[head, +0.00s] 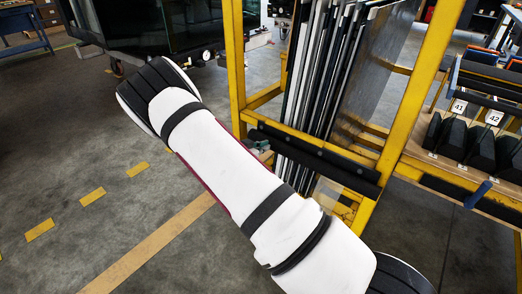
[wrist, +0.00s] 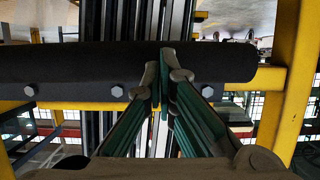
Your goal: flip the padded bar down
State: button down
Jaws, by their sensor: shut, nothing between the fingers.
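The padded bar (head: 318,158) is a dark, thick bar lying across the front of a yellow rack in the head view. In the wrist view the padded bar (wrist: 85,75) runs across the picture, with bolt heads along its lower side. My gripper (wrist: 163,75) is shut and empty, its fingertips together in front of the bar, right of the picture's middle. I cannot tell whether they touch it. In the head view my gripper (head: 260,149) shows only in part at the bar's left end; my white arm hides the rest.
Tall thin panels (head: 318,70) stand upright in the yellow rack (head: 236,70) behind the bar. A shelf with dark blocks (head: 482,148) and number tags stands at the right. Open floor (head: 60,150) with yellow markings lies left of my arm.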

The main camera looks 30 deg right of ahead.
jog(key=shift+w+d+f+b, duration=0.2)
jog(key=shift+d+f+b, duration=0.15)
jog(key=shift+d+f, duration=0.4)
jog(key=shift+s, duration=0.1)
